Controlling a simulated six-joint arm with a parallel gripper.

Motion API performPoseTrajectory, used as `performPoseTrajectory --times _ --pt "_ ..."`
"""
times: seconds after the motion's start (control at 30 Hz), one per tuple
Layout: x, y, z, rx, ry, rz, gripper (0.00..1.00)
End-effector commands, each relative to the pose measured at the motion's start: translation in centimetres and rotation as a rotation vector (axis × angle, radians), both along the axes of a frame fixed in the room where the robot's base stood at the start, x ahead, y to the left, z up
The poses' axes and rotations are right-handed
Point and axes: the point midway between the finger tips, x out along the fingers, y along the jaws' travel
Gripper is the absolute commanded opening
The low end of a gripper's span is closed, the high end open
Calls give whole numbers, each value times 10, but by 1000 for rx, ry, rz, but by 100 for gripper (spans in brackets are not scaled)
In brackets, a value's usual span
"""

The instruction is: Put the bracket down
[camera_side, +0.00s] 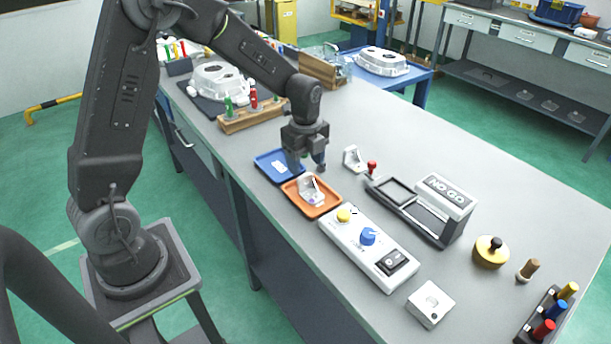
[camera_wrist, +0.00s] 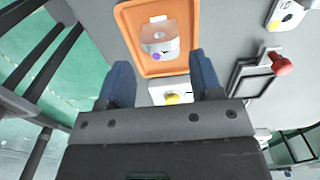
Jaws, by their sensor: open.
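A silvery bracket (camera_side: 311,188) with a flat base and an upright plate rests in the orange tray (camera_side: 293,199) on the bench. The wrist view also shows this bracket (camera_wrist: 158,36) inside the orange tray (camera_wrist: 125,22), ahead of the fingers, with a small purple mark on it. My gripper (camera_side: 315,163) is just above and behind the tray in the side view. In the wrist view its blue fingers (camera_wrist: 160,62) are spread apart with nothing between them. A second bracket (camera_side: 353,158) stands on the bare bench, right of my gripper; it also shows in the wrist view (camera_wrist: 286,16).
A blue tray (camera_side: 268,172) lies left of the orange one. A control box (camera_side: 352,262) with yellow and blue knobs stands in front. A red-knobbed gauge fixture (camera_side: 425,212) marked NO-GO is to the right. Bare bench lies behind the fixture.

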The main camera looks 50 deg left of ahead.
Motion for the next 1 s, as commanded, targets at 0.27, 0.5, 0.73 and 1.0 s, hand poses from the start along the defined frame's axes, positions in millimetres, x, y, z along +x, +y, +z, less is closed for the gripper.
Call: performPoseTrajectory --times 0.27,0.5,0.73,1.0 --pt "0 0 46 0 -1 0 59" --pt "-10 -7 73 5 -32 88 59" --pt "-69 -37 134 -27 -182 539 59" --pt "-156 -67 170 -202 -338 1145 59"
